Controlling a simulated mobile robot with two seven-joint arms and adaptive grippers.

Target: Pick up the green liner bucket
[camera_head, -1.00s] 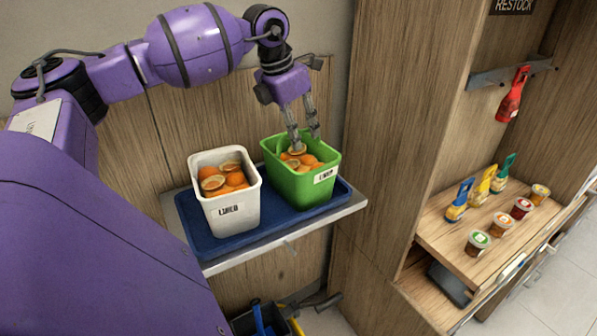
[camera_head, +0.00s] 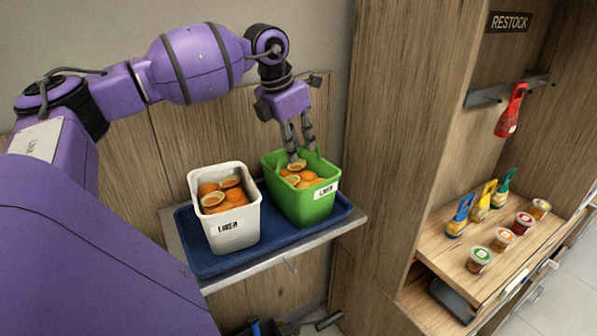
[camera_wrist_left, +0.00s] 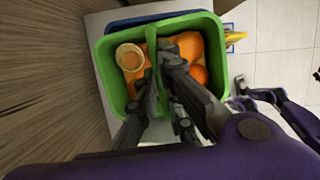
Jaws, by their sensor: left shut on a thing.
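The green liner bucket (camera_head: 302,204) stands upright on a blue tray (camera_head: 213,264), with orange halves inside and a white label on its front. My left gripper (camera_head: 302,151) points down into its top. In the left wrist view the bucket (camera_wrist_left: 103,68) lies below the gripper, and a green strip like a handle runs across its opening between the dark fingers (camera_wrist_left: 160,66). The left gripper is shut on the bucket at this strip; the exact contact is partly hidden by the fingers. My right gripper does not show in the head view.
A white bucket (camera_head: 232,232) of orange halves stands close on the left, on the same tray. The tray lies on a wall shelf (camera_head: 277,268). A tall wooden cabinet side (camera_head: 398,120) rises at the right.

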